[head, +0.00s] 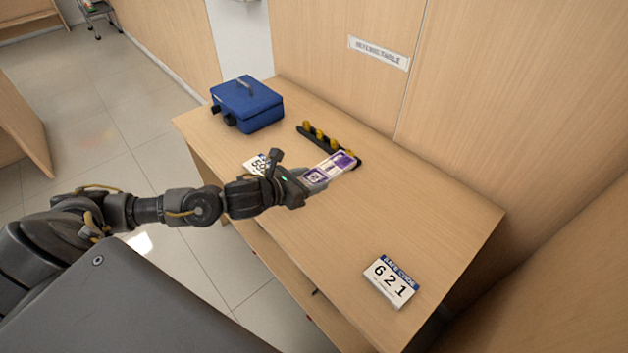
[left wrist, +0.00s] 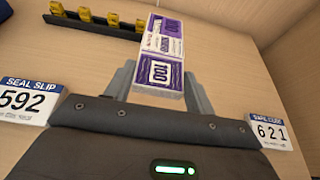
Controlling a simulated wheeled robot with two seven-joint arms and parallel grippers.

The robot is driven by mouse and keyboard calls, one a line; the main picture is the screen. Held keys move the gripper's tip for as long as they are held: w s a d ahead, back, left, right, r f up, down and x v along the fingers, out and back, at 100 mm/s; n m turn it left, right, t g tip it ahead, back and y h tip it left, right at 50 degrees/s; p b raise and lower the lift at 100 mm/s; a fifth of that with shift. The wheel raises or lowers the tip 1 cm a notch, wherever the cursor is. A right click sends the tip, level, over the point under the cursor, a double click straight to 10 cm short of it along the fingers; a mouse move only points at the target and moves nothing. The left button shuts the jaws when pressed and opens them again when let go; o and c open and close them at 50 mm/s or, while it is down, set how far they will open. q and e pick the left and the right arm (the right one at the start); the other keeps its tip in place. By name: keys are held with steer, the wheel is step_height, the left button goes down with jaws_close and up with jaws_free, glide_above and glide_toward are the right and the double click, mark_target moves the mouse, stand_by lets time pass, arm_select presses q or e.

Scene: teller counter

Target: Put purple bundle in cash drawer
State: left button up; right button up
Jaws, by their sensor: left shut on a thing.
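The purple bundle (head: 329,169) is a white and purple banknote stack marked 100. It also shows in the left wrist view (left wrist: 161,60), pointing away from the gripper. My left gripper (head: 308,180) is shut on the near end of the bundle, one finger on each side, over the counter. I cannot tell whether the bundle is clear of the counter top. My right gripper is not in view.
A blue cash box (head: 247,104) stands at the counter's far left. A black rack with yellow pieces (head: 318,134) lies behind the bundle. A seal slip card (head: 256,164) is partly behind my arm. A safe code card 621 (head: 390,281) lies front right. The counter (head: 430,220) is clear between.

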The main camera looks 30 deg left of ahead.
arm_select(q)
steer(key=w+f, duration=0.2)
steer(key=w+a+f, duration=0.1)
steer(key=w+f, duration=0.1)
steer(key=f, duration=0.1)
steer(key=shift+w+a, duration=0.2)
steer(key=shift+w, duration=0.1)
steer(key=shift+w+f, duration=0.25)
steer(key=shift+f, duration=0.15)
steer(key=shift+w+a+f+p, duration=0.15)
steer(key=shift+w+f+p, duration=0.05)
steer(key=shift+f+p, duration=0.15)
step_height(320, 180, down, 2)
steer(key=shift+f+p, duration=0.15)
steer(key=shift+p, duration=0.25)
steer(key=shift+f, duration=0.2)
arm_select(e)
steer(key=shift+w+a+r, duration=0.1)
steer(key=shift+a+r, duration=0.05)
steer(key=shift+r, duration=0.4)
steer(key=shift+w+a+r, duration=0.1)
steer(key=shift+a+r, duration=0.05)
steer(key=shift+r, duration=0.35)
